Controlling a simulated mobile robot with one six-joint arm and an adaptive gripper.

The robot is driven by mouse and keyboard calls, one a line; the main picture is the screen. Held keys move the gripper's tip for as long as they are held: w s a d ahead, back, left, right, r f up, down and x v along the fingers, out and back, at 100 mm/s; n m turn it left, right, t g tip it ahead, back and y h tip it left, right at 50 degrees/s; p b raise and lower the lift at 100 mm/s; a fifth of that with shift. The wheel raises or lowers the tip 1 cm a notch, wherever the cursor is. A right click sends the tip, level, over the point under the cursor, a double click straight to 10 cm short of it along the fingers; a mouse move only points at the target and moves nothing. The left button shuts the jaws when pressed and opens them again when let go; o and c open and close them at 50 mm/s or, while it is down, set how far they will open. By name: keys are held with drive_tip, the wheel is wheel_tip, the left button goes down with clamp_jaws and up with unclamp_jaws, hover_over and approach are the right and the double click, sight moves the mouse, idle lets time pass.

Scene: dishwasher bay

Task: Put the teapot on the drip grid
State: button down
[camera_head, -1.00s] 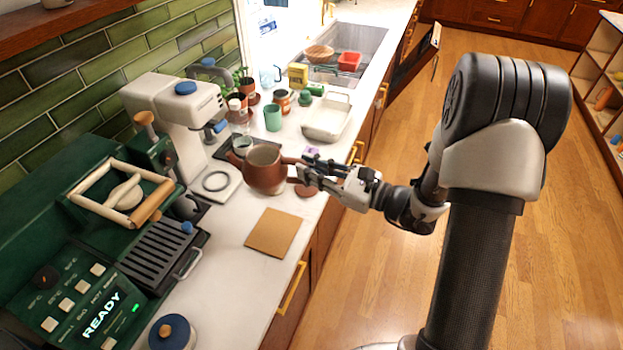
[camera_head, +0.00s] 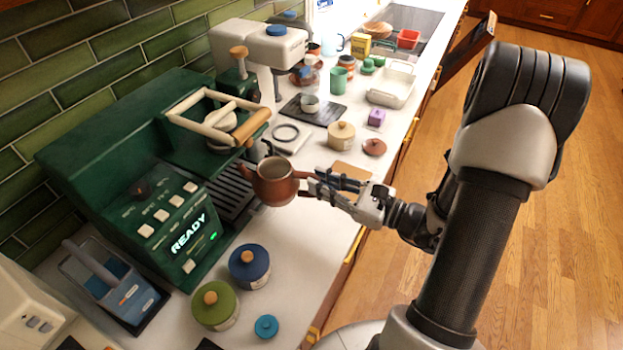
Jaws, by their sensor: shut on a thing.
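The brown teapot (camera_head: 273,184) is open-topped, with its spout pointing left. It is roughly upright and appears held above the counter. My gripper (camera_head: 312,184) is shut on its handle at the right side. The drip grid (camera_head: 236,197) is the dark slatted tray at the foot of the green machine (camera_head: 120,160). The teapot overlaps the grid's right part in the picture and hides some of it. I cannot tell how high the teapot is above the grid. A brown lid (camera_head: 374,147) lies on the counter farther back.
Wooden-framed handles (camera_head: 218,115) project from the machine above the grid. A blue jar (camera_head: 250,266) and a green jar (camera_head: 215,304) stand in front of it. A cream jar (camera_head: 341,135) stands behind the teapot. The counter (camera_head: 310,250) is clear right of the jars.

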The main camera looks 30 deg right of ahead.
sight(267, 175)
drive_tip(key=shift+w+a+f+b, duration=0.35)
drive_tip(key=shift+w+a, duration=0.2)
drive_tip(key=shift+w, duration=0.25)
drive_tip(key=x, duration=0.7)
drive_tip(key=f+x, duration=0.1)
drive_tip(key=x, duration=0.3)
drive_tip(key=shift+s+a+b, duration=0.15)
drive_tip(key=shift+a+b, duration=0.15)
drive_tip(key=shift+d+f+b, duration=0.1)
drive_tip(key=shift+f+b, duration=0.65)
drive_tip(key=shift+f, duration=0.05)
drive_tip(key=shift+s, duration=0.25)
drive_tip(key=shift+f+b, duration=0.25)
drive_tip(key=shift+b, duration=0.05)
drive_tip(key=c, duration=1.4)
unclamp_jaws()
drive_tip(key=shift+c, duration=0.2)
drive_tip(key=shift+a+f, duration=0.1)
drive_tip(key=shift+a, duration=0.1)
